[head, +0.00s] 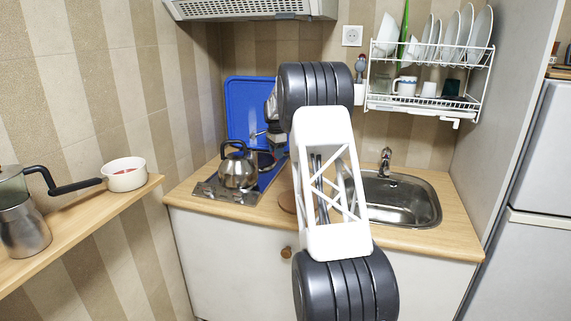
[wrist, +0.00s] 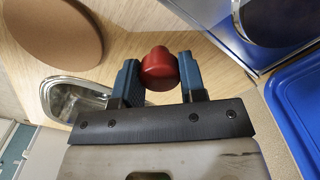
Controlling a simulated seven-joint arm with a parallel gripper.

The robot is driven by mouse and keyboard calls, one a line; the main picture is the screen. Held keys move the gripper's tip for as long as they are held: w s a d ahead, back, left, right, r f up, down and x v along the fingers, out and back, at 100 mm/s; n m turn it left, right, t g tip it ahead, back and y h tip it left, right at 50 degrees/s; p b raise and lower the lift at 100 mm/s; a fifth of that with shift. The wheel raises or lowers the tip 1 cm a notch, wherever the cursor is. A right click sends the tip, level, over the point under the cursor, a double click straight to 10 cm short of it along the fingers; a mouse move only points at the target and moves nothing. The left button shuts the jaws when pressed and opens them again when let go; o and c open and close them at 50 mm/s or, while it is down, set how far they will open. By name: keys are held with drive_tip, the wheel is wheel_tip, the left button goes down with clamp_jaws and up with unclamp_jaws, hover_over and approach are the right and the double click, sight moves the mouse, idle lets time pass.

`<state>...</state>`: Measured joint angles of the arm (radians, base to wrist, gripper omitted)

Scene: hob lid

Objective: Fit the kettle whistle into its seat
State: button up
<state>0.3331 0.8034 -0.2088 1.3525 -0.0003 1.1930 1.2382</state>
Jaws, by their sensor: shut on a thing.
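The kettle (head: 238,172) is a shiny metal pot with a dark arched handle, standing upright on the hob at the left of the counter in the head view. Its whistle seat is too small to make out there. In the wrist view my gripper (wrist: 158,66) is shut on a red rounded piece, which I take to be the whistle (wrist: 159,70), held between its two blue fingers. In the head view my arm hides part of the scene, and my gripper is near the hob, to the right of the kettle; its fingers are too small to read there.
The blue hob lid (head: 246,100) stands raised behind the hob (head: 228,194). A round brown board (wrist: 52,32) lies on the counter near the sink (head: 400,200). A dish rack (head: 425,105) hangs at upper right. A shelf (head: 80,225) with pots is at left.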

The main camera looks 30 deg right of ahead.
drive_tip(key=w+a+r, duration=0.2)
drive_tip(key=a+r, duration=0.7)
drive_tip(key=r, duration=0.2)
drive_tip(key=shift+a+r, duration=0.3)
drive_tip(key=shift+r, duration=0.1)
drive_tip(key=shift+s+f, duration=0.1)
drive_tip(key=shift+f, duration=0.2)
drive_tip(key=shift+f, duration=3.2)
drive_tip(key=shift+r, duration=0.1)
drive_tip(key=o, duration=0.9)
